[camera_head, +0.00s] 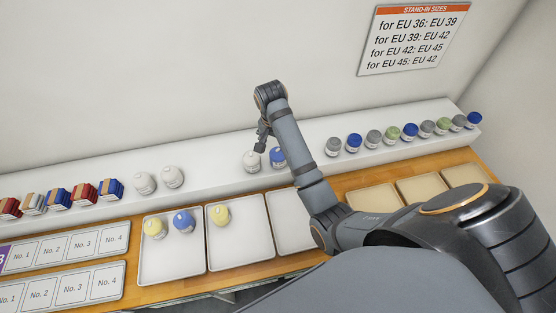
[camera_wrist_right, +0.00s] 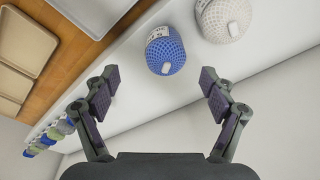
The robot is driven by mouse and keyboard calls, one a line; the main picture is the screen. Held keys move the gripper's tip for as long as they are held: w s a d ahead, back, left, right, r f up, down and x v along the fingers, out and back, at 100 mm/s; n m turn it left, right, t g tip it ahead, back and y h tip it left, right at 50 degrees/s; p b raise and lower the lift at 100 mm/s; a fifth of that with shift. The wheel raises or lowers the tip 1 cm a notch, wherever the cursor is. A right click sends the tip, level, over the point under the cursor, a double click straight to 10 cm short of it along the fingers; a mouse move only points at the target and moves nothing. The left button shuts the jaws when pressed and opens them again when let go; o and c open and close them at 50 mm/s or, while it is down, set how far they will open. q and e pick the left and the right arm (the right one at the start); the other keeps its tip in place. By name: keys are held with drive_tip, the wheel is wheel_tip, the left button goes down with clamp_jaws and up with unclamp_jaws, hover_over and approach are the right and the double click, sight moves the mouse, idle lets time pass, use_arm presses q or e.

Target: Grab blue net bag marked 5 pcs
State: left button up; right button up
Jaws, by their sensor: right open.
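A blue net bag (camera_head: 277,157) sits on the white shelf (camera_head: 215,180), close to the right of a white net bag (camera_head: 251,160). In the right wrist view the blue net bag (camera_wrist_right: 168,55) lies ahead of the fingertips, apart from them. Its label is partly turned away and I cannot read a count. The white net bag also shows there (camera_wrist_right: 224,18). My right gripper (camera_head: 263,146) is open and empty; its fingers (camera_wrist_right: 156,85) are spread wide in the wrist view. My left gripper is not in view.
More small bags stand along the shelf to the right, including a blue one (camera_head: 353,142). A white tray (camera_head: 172,268) holds a yellow and a blue bag; a second tray (camera_head: 240,248) holds a yellow one. Folded stacks (camera_head: 84,196) stand at left. A sign (camera_head: 415,40) hangs behind.

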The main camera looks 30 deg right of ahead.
sight(278, 153)
drive_tip(key=shift+w+d+f, duration=0.1)
drive_tip(key=shift+w+f, duration=0.25)
drive_tip(key=shift+f, duration=0.2)
drive_tip(key=shift+w+d+f, duration=0.1)
drive_tip(key=shift+w+f, duration=0.2)
drive_tip(key=shift+f, duration=0.2)
drive_tip(key=shift+w+f+p, duration=0.25)
drive_tip(key=shift+f+p, duration=0.15)
drive_tip(key=shift+p, duration=0.2)
drive_tip(key=shift+s+d+f+p, duration=0.1)
drive_tip(key=shift+d+f+p, duration=0.1)
drive_tip(key=shift+f+p, duration=0.35)
drive_tip(key=shift+w+d+f+p, duration=0.1)
drive_tip(key=shift+f+p, duration=0.05)
drive_tip(key=shift+f, duration=0.7)
drive_tip(key=shift+w+d+f+p, duration=0.1)
drive_tip(key=shift+f+p, duration=0.05)
drive_tip(key=shift+f, duration=0.7)
drive_tip(key=c, duration=1.3)
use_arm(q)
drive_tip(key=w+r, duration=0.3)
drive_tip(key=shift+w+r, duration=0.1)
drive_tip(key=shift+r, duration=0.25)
use_arm(e)
drive_tip(key=shift+r, duration=0.1)
